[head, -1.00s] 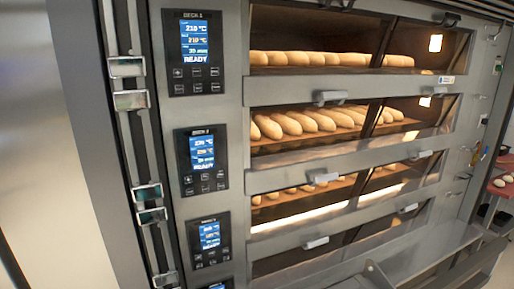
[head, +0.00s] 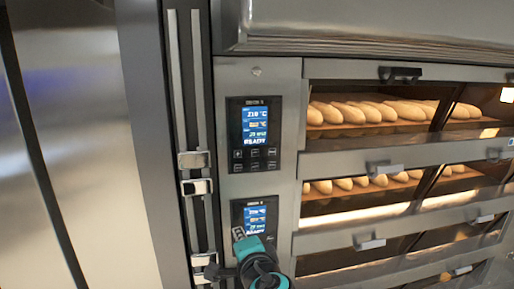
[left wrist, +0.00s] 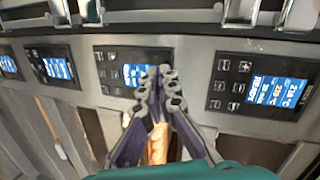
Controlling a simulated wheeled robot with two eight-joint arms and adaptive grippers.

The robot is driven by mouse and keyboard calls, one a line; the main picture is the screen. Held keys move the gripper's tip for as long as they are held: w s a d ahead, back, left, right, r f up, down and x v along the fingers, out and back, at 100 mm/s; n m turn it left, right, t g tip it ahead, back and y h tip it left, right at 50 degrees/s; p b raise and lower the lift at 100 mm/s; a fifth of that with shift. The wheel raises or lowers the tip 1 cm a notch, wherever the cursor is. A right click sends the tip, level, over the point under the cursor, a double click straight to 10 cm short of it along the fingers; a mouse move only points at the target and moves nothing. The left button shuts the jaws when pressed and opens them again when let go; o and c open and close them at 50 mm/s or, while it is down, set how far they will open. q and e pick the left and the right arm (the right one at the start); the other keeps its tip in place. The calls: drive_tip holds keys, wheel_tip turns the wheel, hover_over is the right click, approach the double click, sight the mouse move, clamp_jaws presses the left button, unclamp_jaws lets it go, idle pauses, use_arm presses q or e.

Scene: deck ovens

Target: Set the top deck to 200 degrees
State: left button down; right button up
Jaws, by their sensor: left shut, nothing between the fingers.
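The top deck's control panel (head: 254,134) is dark with a lit blue screen (head: 255,123). Its upper lines look like about 210 °C, small and blurred, with READY below. Dark buttons (head: 255,160) sit under the screen. In the left wrist view this panel (left wrist: 263,84) appears turned, at the right. My left gripper (head: 240,234) is shut and empty, low in the head view, in front of the second deck's panel (head: 262,210) and partly covering it. In the left wrist view its fingertips (left wrist: 160,74) overlap that panel (left wrist: 112,68); contact cannot be told. My right gripper is not in view.
Oven windows with rows of loaves (head: 372,112) lie right of the panels. Door handles (head: 384,168) and a dark latch (head: 400,75) stick out. A hood (head: 370,25) overhangs above. A vertical rail with metal brackets (head: 195,160) runs left of the panels.

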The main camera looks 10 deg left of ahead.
use_arm(q)
drive_tip(key=w+d+r+m+t+p, duration=0.1)
drive_tip(key=w+d+r+p, duration=0.1)
drive_tip(key=r, duration=0.5)
drive_tip(key=w+d+r+m+t+p, duration=0.2)
drive_tip(key=d+r, duration=0.2)
drive_tip(key=r, duration=0.3)
drive_tip(key=shift+d, duration=0.2)
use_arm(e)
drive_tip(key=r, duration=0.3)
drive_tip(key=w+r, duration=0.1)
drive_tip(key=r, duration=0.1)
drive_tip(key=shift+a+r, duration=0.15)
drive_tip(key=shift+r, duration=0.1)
use_arm(q)
drive_tip(key=p, duration=0.2)
approach(255, 153)
drive_tip(key=x, duration=0.7)
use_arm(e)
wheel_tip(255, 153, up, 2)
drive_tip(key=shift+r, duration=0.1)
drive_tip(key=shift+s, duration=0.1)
